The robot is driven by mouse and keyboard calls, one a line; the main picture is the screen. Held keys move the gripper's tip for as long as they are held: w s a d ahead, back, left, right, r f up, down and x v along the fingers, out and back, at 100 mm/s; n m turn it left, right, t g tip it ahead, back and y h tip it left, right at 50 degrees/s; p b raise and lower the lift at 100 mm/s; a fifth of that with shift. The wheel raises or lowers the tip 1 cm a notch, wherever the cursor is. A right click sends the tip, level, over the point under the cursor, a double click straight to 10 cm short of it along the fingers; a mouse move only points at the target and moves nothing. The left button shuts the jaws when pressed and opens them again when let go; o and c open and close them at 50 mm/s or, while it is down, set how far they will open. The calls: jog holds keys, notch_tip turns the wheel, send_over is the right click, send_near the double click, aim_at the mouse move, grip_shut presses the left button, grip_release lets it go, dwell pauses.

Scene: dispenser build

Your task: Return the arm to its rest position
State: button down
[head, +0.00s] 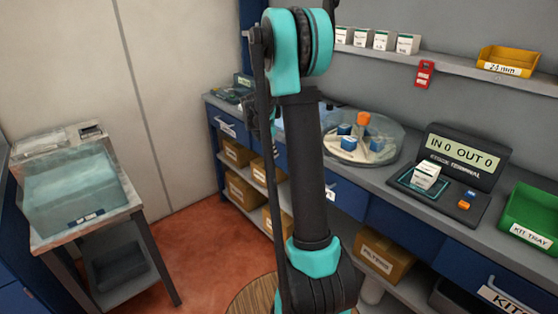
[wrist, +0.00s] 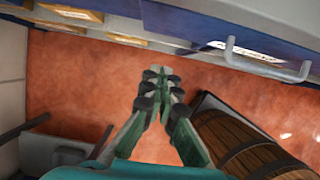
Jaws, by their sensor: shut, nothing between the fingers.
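My gripper (wrist: 158,88) shows in the wrist view with its fingers together, shut and empty, over the bare red floor. In the head view my black and teal arm stands upright in the middle of the picture. The gripper itself is mostly hidden behind the arm there, so its fingertips cannot be made out. In the wrist view a wooden barrel (wrist: 235,145) lies to the right of the fingers, apart from them.
A workbench (head: 375,178) runs along the right with a round clear dispenser (head: 395,140), a terminal (head: 462,155) and a green kit tray (head: 530,215). A stand with a clear bin (head: 75,190) is at left. Red floor (head: 185,240) lies open between. A drawer handle (wrist: 265,65) juts out.

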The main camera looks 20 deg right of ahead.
jog(key=s+a+f+m+t+y, duration=0.1)
jog(key=s+a+m, duration=0.2)
jog(key=s+m, duration=0.4)
jog(key=s+a+f+m+y, duration=0.1)
jog(key=s+a+m, duration=0.3)
jog(key=s+m, duration=0.4)
jog(key=s+a+f+m+t+y, duration=0.1)
jog(key=s+a+m, duration=0.3)
jog(key=s, duration=1.4)
jog(key=f+m+y, duration=0.1)
jog(key=m, duration=0.2)
jog(key=shift+f+t, duration=0.3)
jog(key=shift+s, duration=0.1)
